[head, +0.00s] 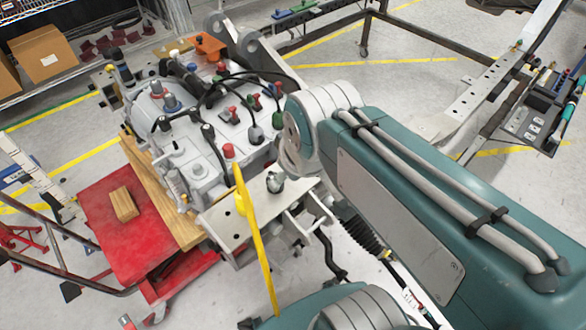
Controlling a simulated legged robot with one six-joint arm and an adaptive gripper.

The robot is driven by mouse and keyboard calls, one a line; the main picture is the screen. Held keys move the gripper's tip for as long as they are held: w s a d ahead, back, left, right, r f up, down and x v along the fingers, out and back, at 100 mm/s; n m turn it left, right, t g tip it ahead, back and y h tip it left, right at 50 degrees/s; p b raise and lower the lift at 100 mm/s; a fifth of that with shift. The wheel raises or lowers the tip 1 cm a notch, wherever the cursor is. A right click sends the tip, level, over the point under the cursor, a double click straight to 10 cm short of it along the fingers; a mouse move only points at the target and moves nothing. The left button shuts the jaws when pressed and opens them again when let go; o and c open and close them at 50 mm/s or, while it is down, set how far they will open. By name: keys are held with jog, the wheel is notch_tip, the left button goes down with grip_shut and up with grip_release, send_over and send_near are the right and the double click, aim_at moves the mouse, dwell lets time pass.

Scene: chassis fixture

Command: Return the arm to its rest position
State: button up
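My arm (405,185) fills the right side of the head view as a thick teal link with two grey cables strapped along it. Its rounded grey and teal joint (318,115) shows at the upper left end of the link, in front of the right side of the engine. Another teal and grey part of mine (365,312) shows at the bottom edge. My gripper is not visible, so whether it is open or holds anything is hidden.
A grey engine block (190,150) with black hoses and coloured caps stands left of my arm. A red lift table (108,225) with wooden blocks supports it. A yellow bar (255,245) rises in front. Metal chassis rails (490,85) stand right. Shelves with cardboard boxes (43,55) are upper left.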

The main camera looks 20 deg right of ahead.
jog(key=s+m, duration=0.2)
jog(key=m, duration=0.1)
jog(key=shift+s+t, duration=0.1)
jog(key=shift+t, duration=0.3)
